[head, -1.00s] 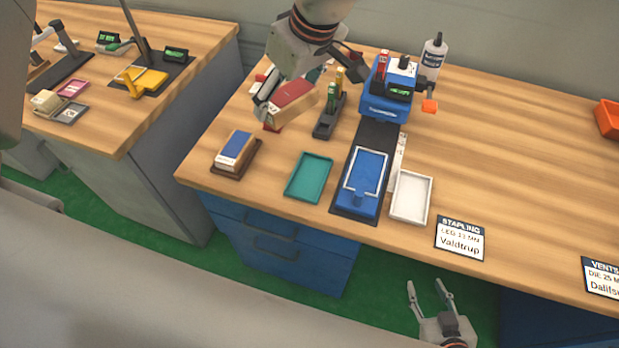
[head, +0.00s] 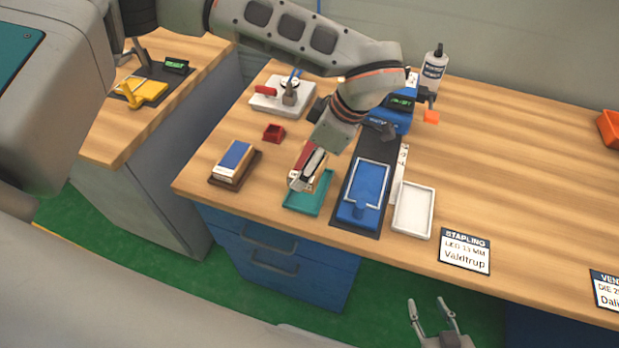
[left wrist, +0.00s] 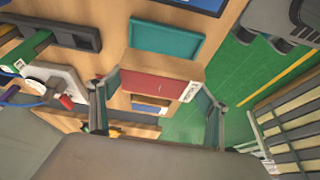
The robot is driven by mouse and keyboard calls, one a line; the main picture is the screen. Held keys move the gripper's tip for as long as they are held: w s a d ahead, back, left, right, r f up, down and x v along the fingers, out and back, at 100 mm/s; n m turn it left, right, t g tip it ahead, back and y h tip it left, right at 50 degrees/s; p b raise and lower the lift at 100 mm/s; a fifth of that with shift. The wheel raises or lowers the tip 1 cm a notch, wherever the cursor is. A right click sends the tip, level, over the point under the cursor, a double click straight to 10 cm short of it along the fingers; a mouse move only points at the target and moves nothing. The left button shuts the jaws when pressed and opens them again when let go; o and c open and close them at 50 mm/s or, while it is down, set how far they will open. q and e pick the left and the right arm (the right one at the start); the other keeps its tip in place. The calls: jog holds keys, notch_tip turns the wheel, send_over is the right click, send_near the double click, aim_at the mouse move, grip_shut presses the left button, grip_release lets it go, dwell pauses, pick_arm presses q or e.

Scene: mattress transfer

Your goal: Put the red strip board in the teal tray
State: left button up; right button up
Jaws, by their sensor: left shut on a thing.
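The red strip board (head: 303,157), a block with a red top, wood-coloured sides and a white label, is held in my left gripper (head: 313,168). In the head view it is over the back part of the teal tray (head: 300,203), tilted and partly hidden by the gripper. In the left wrist view the board (left wrist: 150,84) sits between the two fingers, and the teal tray (left wrist: 165,40) lies just beyond it, apart in the picture, its visible floor empty. My right gripper (head: 434,308) is open and empty, low in front of the bench.
A blue-topped block (head: 235,154) rests on a brown tray (head: 222,181) to the left. A blue fixture (head: 361,205) on a dark mat and a white tray (head: 413,210) stand to the right. A small red bin (head: 273,133) is behind.

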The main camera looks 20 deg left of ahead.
pick_arm(q)
jog(key=shift+f, duration=3.15)
pick_arm(e)
jog(key=shift+f, duration=0.25)
jog(key=shift+s, duration=0.1)
pick_arm(q)
jog(key=o, duration=1.2)
jog(key=shift+f, duration=0.1)
jog(key=shift+d+r, duration=0.15)
jog(key=shift+r, duration=0.25)
jog(key=v, duration=1.1)
jog(key=shift+d+r, duration=0.1)
jog(key=shift+r, duration=0.1)
